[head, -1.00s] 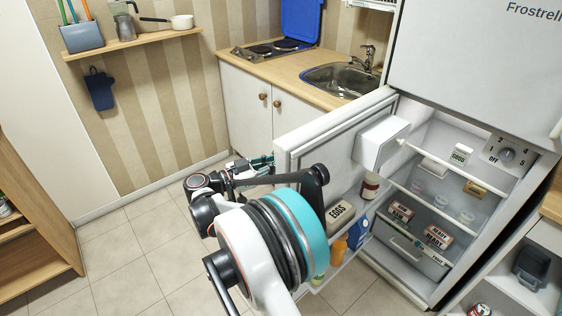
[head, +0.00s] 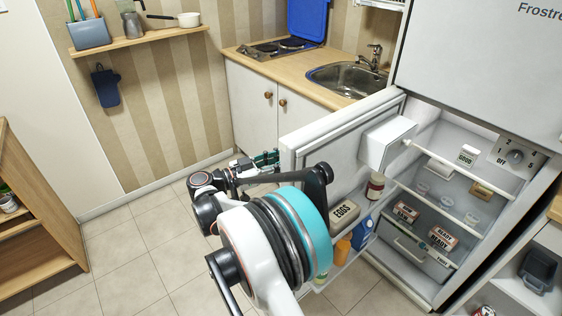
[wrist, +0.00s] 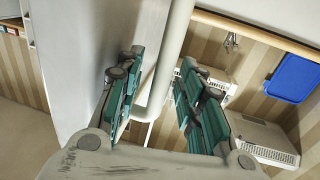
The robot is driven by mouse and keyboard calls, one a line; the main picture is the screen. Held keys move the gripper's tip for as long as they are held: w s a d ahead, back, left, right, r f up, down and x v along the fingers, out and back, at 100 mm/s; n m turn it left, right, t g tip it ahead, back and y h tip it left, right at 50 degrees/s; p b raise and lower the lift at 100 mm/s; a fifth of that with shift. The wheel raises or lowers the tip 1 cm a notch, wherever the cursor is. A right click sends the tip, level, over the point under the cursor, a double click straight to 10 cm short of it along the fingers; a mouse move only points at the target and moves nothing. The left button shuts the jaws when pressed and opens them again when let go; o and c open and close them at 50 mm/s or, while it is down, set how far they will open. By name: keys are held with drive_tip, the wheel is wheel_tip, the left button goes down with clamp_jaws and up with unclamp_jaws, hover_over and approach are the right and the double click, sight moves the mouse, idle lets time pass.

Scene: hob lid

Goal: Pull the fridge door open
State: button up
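The fridge door (head: 345,137) stands wide open in the head view, its inner side with shelves and an egg box facing right. My gripper (head: 262,162) is at the outer side of the door's free edge, partly hidden by my arm. In the wrist view the pale door handle (wrist: 174,60) is a long bar running between the two green fingers of my gripper (wrist: 162,68). The fingers are apart, with gaps beside the bar. The door's outer face (wrist: 75,55) is at the left there.
The fridge interior (head: 440,190) holds shelves with small packs. White cupboards (head: 250,105) with a sink (head: 345,78) and hob stand behind the door. A wooden shelf unit (head: 40,220) is at the left. Tiled floor (head: 130,250) is clear between.

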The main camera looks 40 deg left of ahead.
drive_tip(key=v, duration=1.2)
